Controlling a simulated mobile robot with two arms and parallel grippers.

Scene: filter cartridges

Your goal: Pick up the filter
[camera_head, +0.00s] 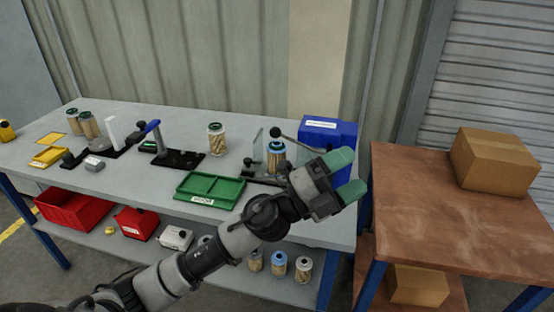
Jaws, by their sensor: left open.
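My left gripper (346,178) has green fingertips that are apart with nothing between them. It is above the right end of the grey workbench, in front of the blue bin. A blue-topped filter (276,157) stands upright in a fixture just left of the gripper, partly hidden by it. Two tan filters with dark tops (89,125) stand at the far left. Several more filters (279,263) stand on the lower shelf. My right gripper is not in view.
A green tray (210,190) lies at the bench's front edge. A blue bin (329,136) stands at the right end. Tools (178,157) occupy the bench's middle. A brown table (455,218) with a cardboard box (498,160) stands to the right. Red bins (73,212) sit below.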

